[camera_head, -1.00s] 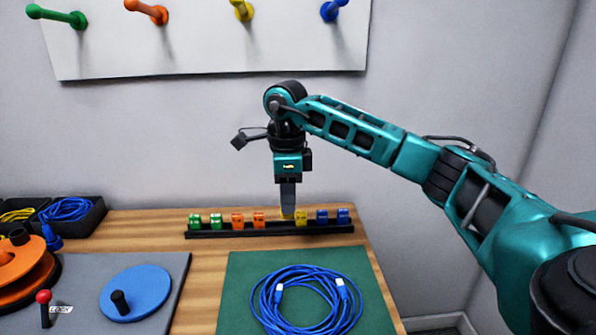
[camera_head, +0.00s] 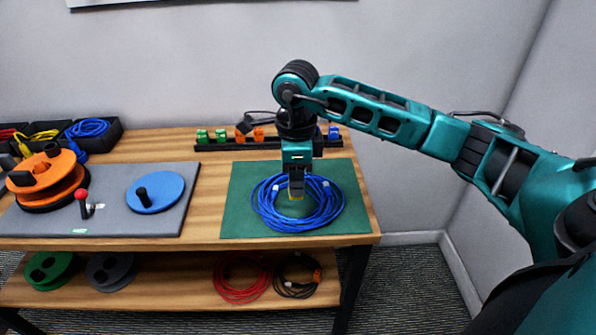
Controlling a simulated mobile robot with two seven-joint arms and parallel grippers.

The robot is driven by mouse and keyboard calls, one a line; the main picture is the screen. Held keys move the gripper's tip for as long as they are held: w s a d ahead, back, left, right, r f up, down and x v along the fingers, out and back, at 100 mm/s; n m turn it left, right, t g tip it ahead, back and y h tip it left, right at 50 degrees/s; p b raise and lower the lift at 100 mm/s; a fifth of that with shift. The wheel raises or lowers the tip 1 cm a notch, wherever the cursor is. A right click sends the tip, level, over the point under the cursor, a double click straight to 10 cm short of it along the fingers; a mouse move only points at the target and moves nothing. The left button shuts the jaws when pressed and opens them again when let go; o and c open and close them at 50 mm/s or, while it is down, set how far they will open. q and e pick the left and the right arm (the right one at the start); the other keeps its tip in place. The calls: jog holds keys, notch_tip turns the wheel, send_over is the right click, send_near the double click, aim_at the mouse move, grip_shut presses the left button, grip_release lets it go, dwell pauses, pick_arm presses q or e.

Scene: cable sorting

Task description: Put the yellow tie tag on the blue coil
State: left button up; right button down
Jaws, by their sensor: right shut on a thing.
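The blue coil (camera_head: 267,211) lies on the green mat (camera_head: 346,190) near the table's right side. My right gripper (camera_head: 296,194) points down over the middle of the coil, shut on the yellow tie tag (camera_head: 296,198). Only a small yellow bit of the tag shows at the fingertips. I cannot tell whether the tag touches the coil. My left gripper is not in view.
Behind the mat is a black rack (camera_head: 232,146) with green, orange and blue tags, partly hidden by my arm. A grey board (camera_head: 110,220) with a blue disc (camera_head: 160,190) and an orange spool (camera_head: 45,180) lies left. Black bins (camera_head: 113,133) stand at the back left.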

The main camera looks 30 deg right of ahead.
aim_at(296, 200)
jog(key=shift+f+b, duration=0.35)
jog(key=shift+f, duration=0.25)
notch_tip(296, 200, down, 2)
jog(key=shift+b, duration=0.7)
jog(key=shift+f+b, duration=0.95)
jog(key=shift+f, duration=0.4)
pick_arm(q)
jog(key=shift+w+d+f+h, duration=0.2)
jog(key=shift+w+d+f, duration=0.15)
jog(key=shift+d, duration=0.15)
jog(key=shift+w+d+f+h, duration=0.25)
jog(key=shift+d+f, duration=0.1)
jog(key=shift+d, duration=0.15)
pick_arm(e)
jog(key=shift+f, duration=0.1)
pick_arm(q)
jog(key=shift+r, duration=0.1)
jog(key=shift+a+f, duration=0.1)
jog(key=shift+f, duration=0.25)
pick_arm(e)
jog(key=shift+f, duration=0.2)
pick_arm(q)
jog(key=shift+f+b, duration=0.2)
jog(key=shift+b, duration=0.3)
pick_arm(e)
jog(key=shift+f, duration=0.4)
jog(key=c, duration=0.9)
grip_release()
